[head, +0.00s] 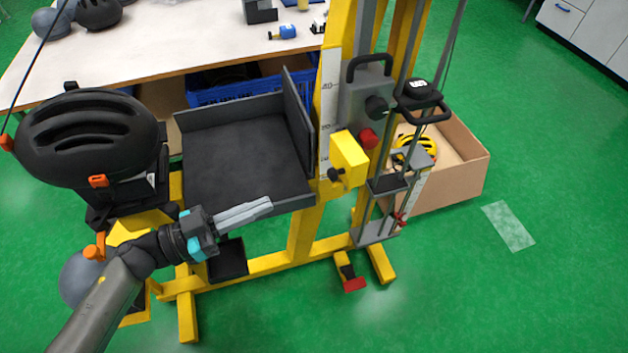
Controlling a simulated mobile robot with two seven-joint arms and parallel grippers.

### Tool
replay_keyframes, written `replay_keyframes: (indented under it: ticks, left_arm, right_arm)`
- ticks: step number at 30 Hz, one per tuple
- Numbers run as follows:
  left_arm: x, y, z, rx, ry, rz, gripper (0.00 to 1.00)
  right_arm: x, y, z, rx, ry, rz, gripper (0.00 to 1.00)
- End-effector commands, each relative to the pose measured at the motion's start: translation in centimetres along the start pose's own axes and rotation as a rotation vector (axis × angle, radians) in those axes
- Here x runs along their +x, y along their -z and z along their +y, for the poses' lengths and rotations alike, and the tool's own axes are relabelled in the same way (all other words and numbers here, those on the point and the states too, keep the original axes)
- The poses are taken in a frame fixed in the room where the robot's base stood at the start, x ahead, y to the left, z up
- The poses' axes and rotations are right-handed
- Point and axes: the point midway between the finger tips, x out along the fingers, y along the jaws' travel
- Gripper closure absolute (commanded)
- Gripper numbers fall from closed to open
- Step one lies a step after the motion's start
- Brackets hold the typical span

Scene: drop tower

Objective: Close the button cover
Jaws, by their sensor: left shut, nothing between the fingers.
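My left gripper (262,207) comes in from the lower left. Its two grey fingers lie together, empty, pointing right just in front of the black tray's front edge. It is apart from the yellow frame's controls. A red button-like part (368,138) sits on the grey housing of the tower. A yellow box-shaped part (348,153) with a black knob is beside it, to the lower left. I cannot tell for certain which part is the button cover, or how far it stands open. My right gripper is not in view.
The black tray (235,155) with an upright side panel is left of the yellow tower (305,222). A black helmet (88,135) stands at the left. A cardboard box (450,188) with a yellow helmet is behind right. A table is at the back.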

Motion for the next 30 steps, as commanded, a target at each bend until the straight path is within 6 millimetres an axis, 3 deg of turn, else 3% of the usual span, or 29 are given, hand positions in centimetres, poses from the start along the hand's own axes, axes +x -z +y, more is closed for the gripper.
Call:
replay_keyframes:
  ticks: [9, 15, 21, 30]
  left_arm:
    - [7.0, 0.2, -0.1, 0.001, 0.002, 0.006, 1.00]
    - [10.0, 0.1, -0.1, 0.000, 0.002, 0.003, 1.00]
    - [11.2, 0.0, -0.1, -0.001, 0.003, 0.001, 1.00]
    - [11.3, 0.0, -0.1, -0.001, 0.003, 0.000, 1.00]
  right_arm:
    - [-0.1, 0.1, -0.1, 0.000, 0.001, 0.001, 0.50]
    - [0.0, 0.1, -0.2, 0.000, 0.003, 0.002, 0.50]
    - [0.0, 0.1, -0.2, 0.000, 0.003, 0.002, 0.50]
    - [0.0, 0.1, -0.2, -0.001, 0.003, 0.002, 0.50]
